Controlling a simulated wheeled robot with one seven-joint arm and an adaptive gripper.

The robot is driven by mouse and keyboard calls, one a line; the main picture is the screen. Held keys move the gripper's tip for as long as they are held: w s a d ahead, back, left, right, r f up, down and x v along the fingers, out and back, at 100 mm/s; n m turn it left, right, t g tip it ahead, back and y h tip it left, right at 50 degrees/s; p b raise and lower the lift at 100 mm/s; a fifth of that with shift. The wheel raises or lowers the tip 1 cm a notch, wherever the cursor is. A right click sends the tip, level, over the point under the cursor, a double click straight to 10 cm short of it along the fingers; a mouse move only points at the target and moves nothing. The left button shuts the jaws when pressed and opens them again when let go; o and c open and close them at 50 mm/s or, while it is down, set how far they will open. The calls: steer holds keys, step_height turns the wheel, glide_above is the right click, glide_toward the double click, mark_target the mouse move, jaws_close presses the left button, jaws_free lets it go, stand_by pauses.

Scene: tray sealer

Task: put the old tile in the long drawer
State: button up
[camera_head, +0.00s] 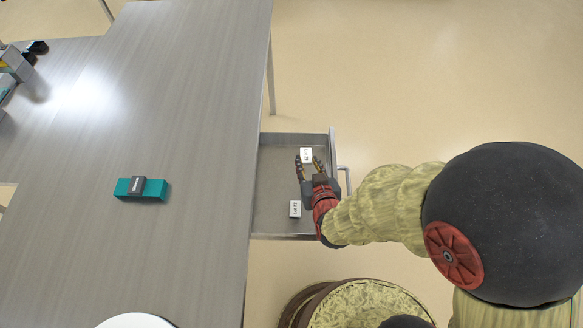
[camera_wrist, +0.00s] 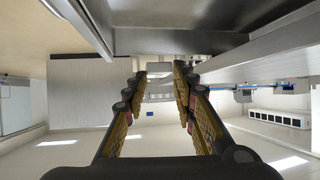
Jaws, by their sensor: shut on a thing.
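The long drawer (camera_head: 277,184) is pulled out from the right side of the grey table. My gripper (camera_head: 308,160) is over or inside it, fingers pointing towards its far end. It is shut on a small white tile (camera_head: 306,154) with dark print too small to read surely. In the wrist view the tile (camera_wrist: 158,69) shows pale between the fingertips (camera_wrist: 160,76). A second white tile (camera_head: 295,208), marked like "Lot 72", lies in the drawer's near part. I cannot tell whether the held tile touches the drawer floor.
A teal block (camera_head: 155,188) with a dark grey piece (camera_head: 138,184) on it stands on the table (camera_head: 190,120). A white round thing (camera_head: 135,321) is at the table's near edge. Dark items (camera_head: 37,47) are at the far left. The drawer's walls and handle (camera_head: 346,180) surround my gripper.

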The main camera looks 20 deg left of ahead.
steer(key=w+a+f+b, duration=0.1)
steer(key=w+f, duration=0.1)
steer(key=w+a+f+b, duration=0.1)
steer(key=a+f, duration=0.1)
steer(key=w+a+f+b, duration=0.1)
steer(key=w+a+f, duration=0.1)
steer(key=f, duration=0.1)
steer(key=shift+w+f, duration=0.1)
steer(key=shift+w, duration=0.25)
steer(key=shift+f+b, duration=1)
steer(key=shift+f, duration=0.45)
steer(key=shift+f+b, duration=0.4)
steer(key=shift+f, duration=0.25)
steer(key=o, duration=1)
steer(key=shift+c, duration=0.2)
steer(key=shift+r, duration=0.1)
